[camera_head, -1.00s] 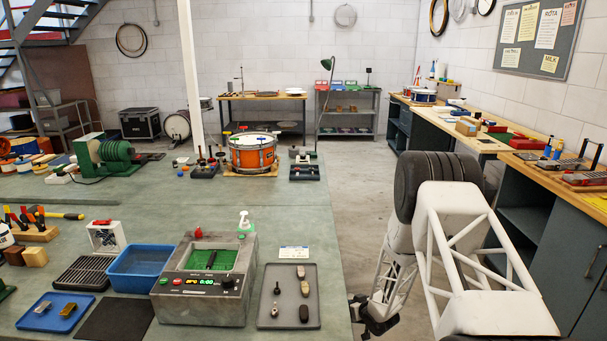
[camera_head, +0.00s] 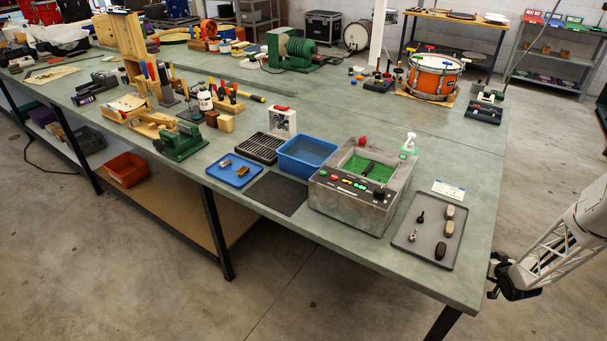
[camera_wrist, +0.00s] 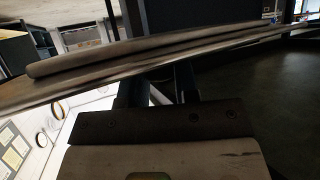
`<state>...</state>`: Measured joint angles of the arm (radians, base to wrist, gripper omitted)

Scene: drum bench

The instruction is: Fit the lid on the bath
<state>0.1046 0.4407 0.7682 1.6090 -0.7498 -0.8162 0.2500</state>
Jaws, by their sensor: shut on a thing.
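The bath (camera_head: 350,207) is a grey box with buttons and a small display on its front. It stands open near the bench's front edge, its green inside showing with a dark bar across it. My gripper (camera_head: 494,277) is beyond the bench's right edge, apart from the bath. In the wrist view, a long, thin grey plate, apparently the lid (camera_wrist: 150,53), is seen nearly edge-on across the fingers. My gripper is shut on it. The lid cannot be made out in the head view, and the fingertips are mostly hidden in the wrist view.
A grey tray (camera_head: 408,242) with several small parts lies right of the bath. A blue tub (camera_head: 290,168), dark mat (camera_head: 275,195) and blue tray (camera_head: 225,177) lie left of it. A pump bottle (camera_head: 409,144) stands by its back right corner. Floor beyond the bench's right edge is clear.

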